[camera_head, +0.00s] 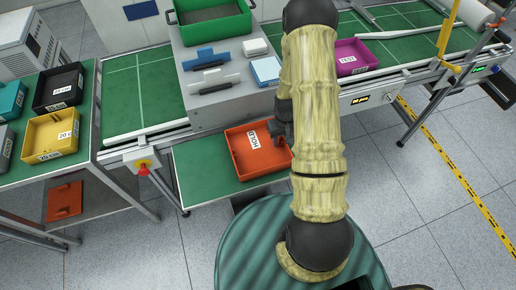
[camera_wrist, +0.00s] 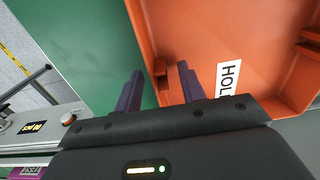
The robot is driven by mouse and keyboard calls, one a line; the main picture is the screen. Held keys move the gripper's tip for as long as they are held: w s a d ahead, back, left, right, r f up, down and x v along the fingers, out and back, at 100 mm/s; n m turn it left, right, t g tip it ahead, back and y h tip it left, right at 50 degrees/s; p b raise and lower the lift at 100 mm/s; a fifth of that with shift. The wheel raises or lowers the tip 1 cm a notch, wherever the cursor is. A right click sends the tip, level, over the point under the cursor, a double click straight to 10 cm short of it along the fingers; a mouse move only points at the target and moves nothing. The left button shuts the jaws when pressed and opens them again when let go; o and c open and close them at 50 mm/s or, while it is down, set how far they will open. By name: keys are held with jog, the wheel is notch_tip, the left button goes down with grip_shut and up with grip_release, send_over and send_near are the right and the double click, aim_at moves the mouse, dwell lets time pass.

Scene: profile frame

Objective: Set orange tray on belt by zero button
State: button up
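The orange tray (camera_head: 255,165), labelled HOLD, lies on a low green shelf (camera_head: 200,170) in front of the grey station. It also shows in the wrist view (camera_wrist: 245,30). My gripper (camera_head: 279,130) is at the tray's right wall, partly hidden by my arm. In the wrist view its fingers (camera_wrist: 160,88) are apart, one outside the wall and one inside; contact cannot be told. The green belt (camera_head: 405,45) at right carries a magenta tray (camera_head: 352,58). A pale round button (camera_head: 390,97) sits beside a small display (camera_head: 360,99) on its front edge; its marking is unreadable.
Another green belt section (camera_head: 140,90) is at left, with a red button (camera_head: 143,169) on its front. A side table holds a yellow bin (camera_head: 50,135) and others; an orange container (camera_head: 64,201) is below. A green crate (camera_head: 212,30) stands on the station.

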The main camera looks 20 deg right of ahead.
dwell(0.4)
grip_shut()
jog(key=shift+r, duration=0.1)
notch_tip(320, 180, up, 10)
jog(key=b, duration=0.2)
dwell(0.5)
jog(key=shift+w, duration=0.1)
dwell(0.4)
